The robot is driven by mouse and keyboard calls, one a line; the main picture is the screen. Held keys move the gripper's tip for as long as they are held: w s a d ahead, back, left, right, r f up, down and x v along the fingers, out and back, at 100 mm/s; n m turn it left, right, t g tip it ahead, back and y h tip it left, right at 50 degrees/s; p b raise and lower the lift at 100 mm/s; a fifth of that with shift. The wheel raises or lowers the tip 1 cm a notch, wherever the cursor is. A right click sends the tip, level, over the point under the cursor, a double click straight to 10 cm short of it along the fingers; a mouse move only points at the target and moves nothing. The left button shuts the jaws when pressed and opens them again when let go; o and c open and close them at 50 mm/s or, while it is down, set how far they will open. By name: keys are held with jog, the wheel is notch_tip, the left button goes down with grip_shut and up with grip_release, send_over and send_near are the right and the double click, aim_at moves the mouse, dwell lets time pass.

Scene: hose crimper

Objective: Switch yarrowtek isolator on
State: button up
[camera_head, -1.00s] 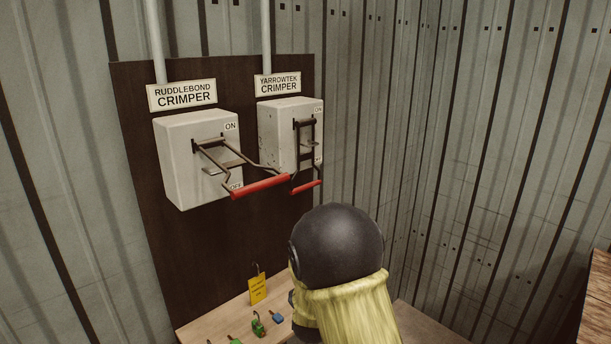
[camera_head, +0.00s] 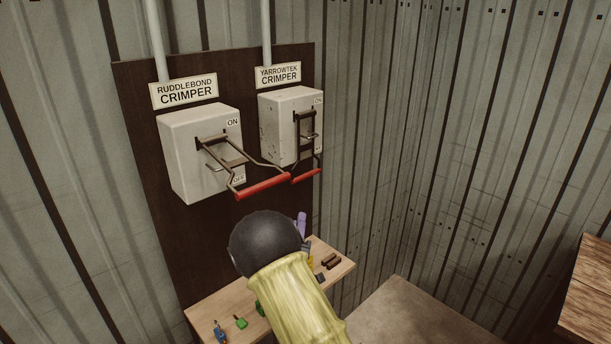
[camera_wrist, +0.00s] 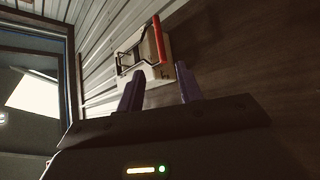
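The Yarrowtek isolator (camera_head: 280,128) is a pale grey box on the dark board, under the YARROWTEK CRIMPER sign (camera_head: 278,75). Its lever ends in a red grip (camera_head: 307,176) hanging low, below the ON label. My gripper's purple finger (camera_head: 301,224) shows below the boxes in the head view, past my dark wrist, apart from the lever. In the wrist view my gripper (camera_wrist: 160,82) has its two purple fingers spread with nothing between them. A box with a red grip (camera_wrist: 159,40) lies beyond the fingertips; I cannot tell which isolator it is.
The Ruddlebond isolator (camera_head: 192,160) is at left, its red-gripped lever (camera_head: 262,186) jutting out close to the Yarrowtek grip. A wooden shelf (camera_head: 335,273) below holds small green, blue and brown items. A corrugated wall (camera_head: 430,150) stands at right. A wooden surface (camera_head: 590,285) is at lower right.

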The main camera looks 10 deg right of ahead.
aim_at(306, 175)
jog(key=shift+p+x, duration=3.45)
jog(key=shift+x, duration=5.15)
jog(key=shift+d, duration=0.1)
grip_shut()
